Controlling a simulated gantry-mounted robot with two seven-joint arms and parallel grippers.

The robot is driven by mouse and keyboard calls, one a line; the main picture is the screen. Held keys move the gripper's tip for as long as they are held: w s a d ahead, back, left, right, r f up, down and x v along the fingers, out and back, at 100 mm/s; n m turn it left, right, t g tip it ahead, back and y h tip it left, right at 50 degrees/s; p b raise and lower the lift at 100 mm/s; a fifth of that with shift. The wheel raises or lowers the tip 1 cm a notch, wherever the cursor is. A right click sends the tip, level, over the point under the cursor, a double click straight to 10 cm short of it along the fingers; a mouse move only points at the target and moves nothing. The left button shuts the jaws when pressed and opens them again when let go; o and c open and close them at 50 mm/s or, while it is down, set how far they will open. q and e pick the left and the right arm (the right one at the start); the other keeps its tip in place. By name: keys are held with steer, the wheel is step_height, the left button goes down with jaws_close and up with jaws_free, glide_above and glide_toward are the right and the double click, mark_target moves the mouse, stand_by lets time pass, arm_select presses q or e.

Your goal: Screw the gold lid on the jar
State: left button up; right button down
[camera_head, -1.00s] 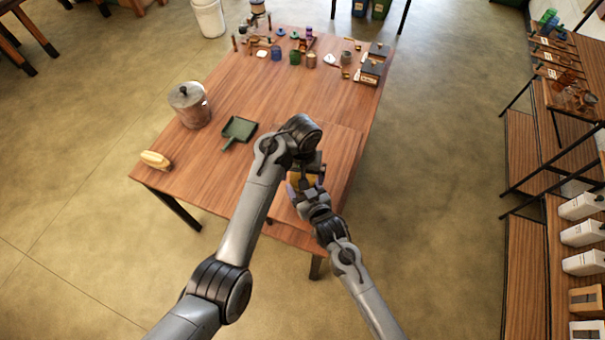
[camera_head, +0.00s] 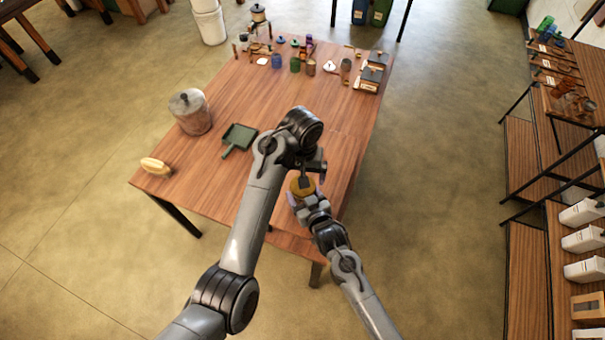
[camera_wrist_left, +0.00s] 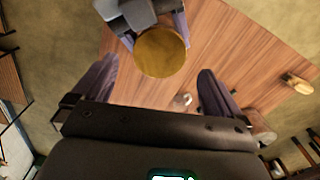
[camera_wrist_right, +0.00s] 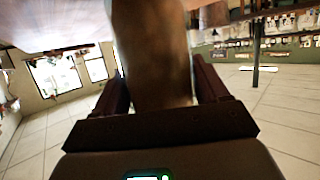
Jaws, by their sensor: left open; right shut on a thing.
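The gold lid (camera_head: 302,187) is a round disc above the table's near part, and its flat top faces my left wrist view (camera_wrist_left: 162,52). My right gripper (camera_head: 304,198) is shut on a brown cylindrical jar (camera_wrist_right: 152,55), seen between its fingers in the right wrist view. The lid lies over the jar's end; the seam between them is hidden, so I cannot tell how tightly it sits. My left gripper (camera_wrist_left: 158,66) is open and empty, just back from the lid, with its purple fingers spread to either side and apart from it.
The wooden table (camera_head: 255,85) holds a lidded canister (camera_head: 190,111), a green dustpan (camera_head: 239,138) and a yellow brush (camera_head: 155,166) at left. Several small jars and tools stand at the far end. The table's middle is clear. Shelves (camera_head: 520,250) stand at the right.

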mark_target(303, 196)
arm_select(q)
steer(key=shift+s+a+r+n, duration=0.1)
steer(key=shift+a+n, duration=0.05)
steer(key=shift+n, duration=1.05)
steer(key=shift+a+r+n, duration=0.1)
steer(key=shift+r+n, duration=0.35)
steer(key=shift+n, duration=0.75)
steer(key=shift+r+n, duration=0.7)
steer(key=shift+n, duration=0.1)
steer(key=shift+d+r, duration=0.3)
steer(key=shift+r, duration=0.2)
steer(key=shift+f, duration=4)
